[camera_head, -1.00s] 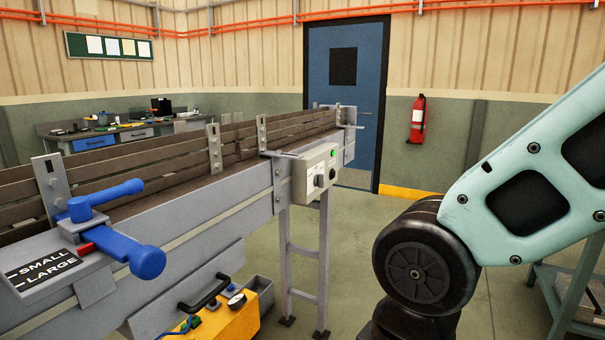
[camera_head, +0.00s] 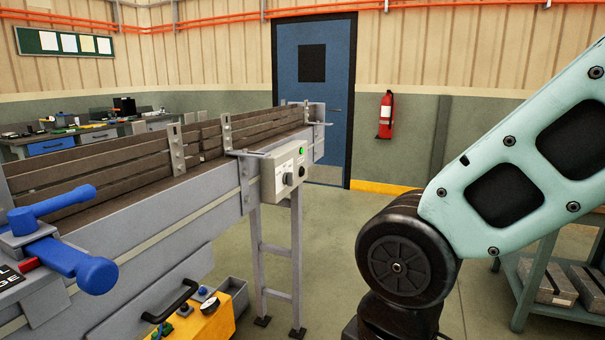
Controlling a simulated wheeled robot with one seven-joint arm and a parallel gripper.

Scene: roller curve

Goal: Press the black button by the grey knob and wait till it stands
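A pale grey control box (camera_head: 268,178) is fixed to the side of the conveyor, near the middle of the view. Its face carries a lit green spot (camera_head: 301,151) at the top, a round grey knob (camera_head: 288,179) at lower left and a small black button (camera_head: 301,171) to the knob's right. The button is too small to tell whether it is pressed. My arm is at the right of the view, apart from the box. My gripper is out of view.
The conveyor (camera_head: 150,225) with dark side boards runs along the left. A blue-handled lever (camera_head: 60,245) sticks out at its near end. A yellow case (camera_head: 205,322) stands below. A grey shelf (camera_head: 541,253) with blocks is at right. Open floor lies between.

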